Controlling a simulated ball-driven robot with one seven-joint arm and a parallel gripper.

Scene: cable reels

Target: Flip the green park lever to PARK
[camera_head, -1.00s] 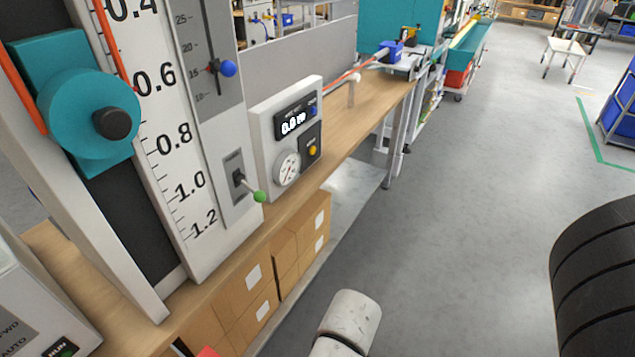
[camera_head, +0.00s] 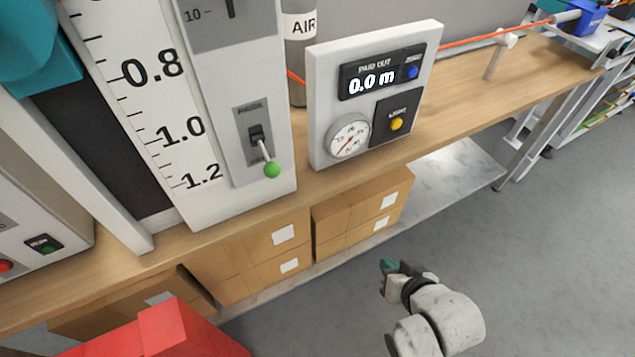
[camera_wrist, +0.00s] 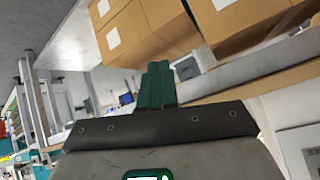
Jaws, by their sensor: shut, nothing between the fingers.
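The green park lever (camera_head: 271,169) is a green ball on a short metal stem. It sticks out of a dark slot in a grey plate (camera_head: 241,143) on the white scale column, and its ball points down and toward the right. Lettering above the slot is too small to read surely. My gripper (camera_head: 388,266) is low at the bottom middle of the head view, in front of the boxes under the bench. It is well below and to the right of the lever, touching nothing. In the wrist view its teal fingers (camera_wrist: 158,84) are together and empty. The lever is not visible there.
A white meter panel (camera_head: 322,115) with a 0.0 m display, gauge and buttons stands right of the lever. The wooden bench (camera_head: 450,115) runs below it. Cardboard boxes (camera_head: 262,262) sit underneath. A red object (camera_head: 185,335) is at lower left. Grey floor at right is clear.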

